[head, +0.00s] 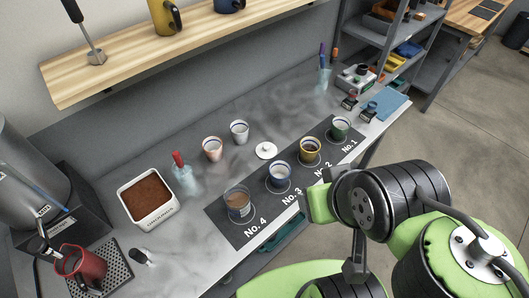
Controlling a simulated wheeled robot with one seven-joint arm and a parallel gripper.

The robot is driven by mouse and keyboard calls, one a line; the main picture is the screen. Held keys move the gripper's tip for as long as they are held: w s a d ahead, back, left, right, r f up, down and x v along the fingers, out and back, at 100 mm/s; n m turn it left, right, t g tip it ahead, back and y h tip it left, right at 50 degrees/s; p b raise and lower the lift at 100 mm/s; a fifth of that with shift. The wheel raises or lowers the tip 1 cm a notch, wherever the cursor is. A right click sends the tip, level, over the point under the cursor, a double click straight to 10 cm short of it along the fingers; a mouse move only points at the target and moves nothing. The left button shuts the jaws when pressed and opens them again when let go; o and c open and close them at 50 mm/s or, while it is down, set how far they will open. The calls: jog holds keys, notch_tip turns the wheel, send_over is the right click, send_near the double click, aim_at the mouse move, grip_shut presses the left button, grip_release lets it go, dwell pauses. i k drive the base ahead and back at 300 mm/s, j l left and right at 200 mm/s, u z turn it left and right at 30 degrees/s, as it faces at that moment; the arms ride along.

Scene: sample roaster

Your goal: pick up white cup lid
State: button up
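The white cup lid (266,150) lies flat on the grey marbled counter. It is a round disc with a small raised knob in the middle. It sits behind the dark numbered mat and to the right of a white cup with a blue rim (239,132). Nothing covers it. My green and dark grey arm fills the lower right, in front of the counter and well apart from the lid. I cannot make out the fingers of my gripper in this view.
A pinkish cup (212,148) stands left. A wooden shelf (190,45) overhangs the back. Counter behind the lid is clear.

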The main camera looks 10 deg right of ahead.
aim_at(266, 150)
jog(key=i+l+u, duration=0.1)
jog(key=l+u, duration=0.2)
jog(key=u, duration=0.2)
jog(key=l+u, duration=0.3)
jog(key=u, duration=0.2)
jog(key=l+u, duration=0.5)
jog(key=i+j, duration=0.05)
jog(key=j, duration=0.05)
